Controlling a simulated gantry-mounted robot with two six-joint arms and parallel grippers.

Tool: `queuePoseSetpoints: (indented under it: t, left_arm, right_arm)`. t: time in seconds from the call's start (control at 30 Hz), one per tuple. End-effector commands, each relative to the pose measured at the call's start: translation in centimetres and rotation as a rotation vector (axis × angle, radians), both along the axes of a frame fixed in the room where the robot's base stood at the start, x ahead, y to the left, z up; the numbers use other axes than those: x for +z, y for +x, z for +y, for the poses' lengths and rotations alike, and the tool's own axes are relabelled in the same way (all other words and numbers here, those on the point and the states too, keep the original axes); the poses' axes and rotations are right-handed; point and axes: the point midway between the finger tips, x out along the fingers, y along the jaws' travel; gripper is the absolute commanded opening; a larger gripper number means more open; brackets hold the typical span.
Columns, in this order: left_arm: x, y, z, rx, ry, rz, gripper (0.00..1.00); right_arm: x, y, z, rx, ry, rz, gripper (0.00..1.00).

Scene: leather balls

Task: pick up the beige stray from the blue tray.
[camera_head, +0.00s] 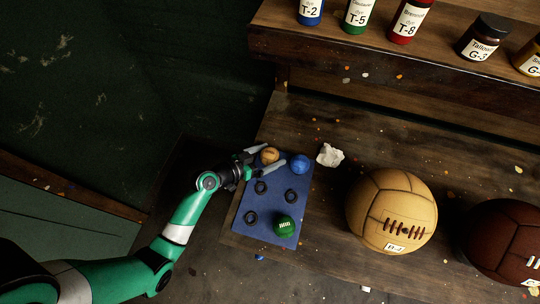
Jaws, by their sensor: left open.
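The blue tray (267,224) lies on the wooden bench at its left end. The beige stray (269,155), a small tan ball, sits at the tray's far left corner. A small blue ball (299,164) sits at the far right corner, and a green ball (284,226) sits near the front right. Several black rings on the tray are empty. My left gripper (268,160) is open, with one finger on either side of the beige ball in this view. Whether the fingers touch it cannot be told. My right gripper is out of view.
A crumpled white scrap (330,155) lies right of the tray. A large tan leather ball (391,210) and a dark brown ball (507,242) rest further right. Labelled bottles (409,21) stand on a raised shelf at the back. Small flecks dot the bench.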

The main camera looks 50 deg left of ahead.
Motion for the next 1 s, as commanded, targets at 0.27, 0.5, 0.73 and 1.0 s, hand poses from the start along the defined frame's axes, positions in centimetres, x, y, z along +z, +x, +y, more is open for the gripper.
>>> queuePoseSetpoints:
  t: [0.27,0.5,0.73,1.0]
  left_arm:
    - [-0.36,0.79,-0.12,0.000,0.000,0.001,1.00]
    - [-0.35,0.76,-0.10,0.000,0.000,0.001,0.60]
    - [-0.35,0.75,-0.10,0.000,0.000,0.001,0.19]
    - [-0.14,0.76,-0.09,0.000,0.000,0.000,0.18]
  right_arm:
    - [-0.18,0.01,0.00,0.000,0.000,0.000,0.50]
    - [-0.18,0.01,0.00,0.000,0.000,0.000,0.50]
    - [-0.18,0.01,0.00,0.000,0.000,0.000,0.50]
    - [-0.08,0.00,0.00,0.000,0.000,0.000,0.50]
